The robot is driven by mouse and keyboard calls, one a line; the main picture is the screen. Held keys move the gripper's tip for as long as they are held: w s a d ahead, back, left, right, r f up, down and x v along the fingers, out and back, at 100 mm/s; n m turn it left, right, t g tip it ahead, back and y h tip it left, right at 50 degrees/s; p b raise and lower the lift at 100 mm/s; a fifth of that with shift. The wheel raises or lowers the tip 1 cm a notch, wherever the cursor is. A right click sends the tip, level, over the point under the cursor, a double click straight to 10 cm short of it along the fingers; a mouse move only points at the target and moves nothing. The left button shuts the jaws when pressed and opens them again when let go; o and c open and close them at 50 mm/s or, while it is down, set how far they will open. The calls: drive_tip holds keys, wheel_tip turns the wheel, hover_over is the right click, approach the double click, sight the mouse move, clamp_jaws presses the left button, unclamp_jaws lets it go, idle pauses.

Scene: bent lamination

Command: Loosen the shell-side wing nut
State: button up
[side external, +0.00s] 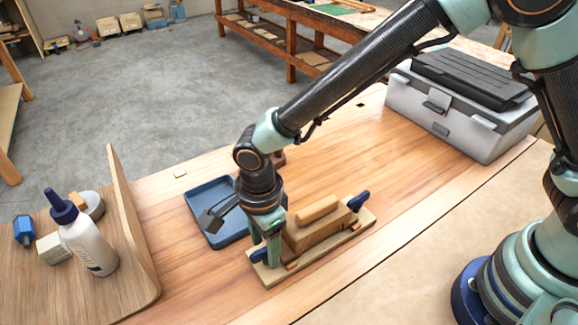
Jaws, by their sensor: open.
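A wooden bending form (318,233) stands on a pale wood base board (335,247) on the bench. One dark blue wing nut (358,201) shows at the right end of the form. Another blue part (258,256), which looks like a second wing nut, shows at the left end, partly hidden by my gripper. I cannot tell from the picture which one is on the shell side. My gripper (268,247) points down at the left end, open, with its green fingers close to the left blue part. Whether they touch it is unclear.
A blue tray (205,190) lies just behind and left of my gripper. A grey toolbox (455,117) stands at the back right. At left, a wooden stand with a raised panel (130,215) holds a white glue bottle (88,243). The bench is clear between form and toolbox.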

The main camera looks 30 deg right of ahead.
clamp_jaws()
drive_tip(key=shift+n, duration=0.4)
drive_tip(key=n, duration=0.3)
drive_tip(key=shift+n, duration=0.4)
drive_tip(key=n, duration=0.8)
drive_tip(key=shift+n, duration=2.4)
